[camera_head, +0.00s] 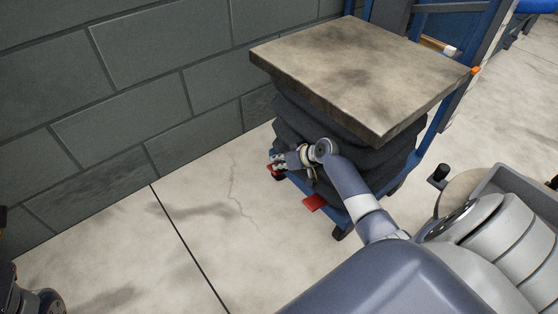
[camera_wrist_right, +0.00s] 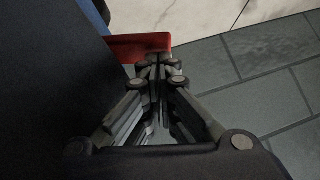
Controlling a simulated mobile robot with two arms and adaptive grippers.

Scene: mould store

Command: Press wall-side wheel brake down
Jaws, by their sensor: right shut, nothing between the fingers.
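The wall-side brake pedal (camera_head: 275,171) is a small red plate low on the blue cart's near end, partly hidden by my right gripper (camera_head: 277,162). In the right wrist view the red pedal (camera_wrist_right: 130,45) lies right at the fingertips of the gripper (camera_wrist_right: 157,62). The fingers are shut with nothing between them. I cannot tell whether they touch the pedal. A second red pedal (camera_head: 315,202) sits on the cart's other near corner, clear of the gripper. A dark part of what looks like my left gripper (camera_head: 38,301) shows at the lower left corner, its fingers unclear.
The cart carries a mottled square top (camera_head: 360,70) above a dark bellows (camera_head: 305,125), close over my right arm. A grey block wall (camera_head: 140,100) runs behind and left. The pale floor (camera_head: 180,240) left of the cart is clear.

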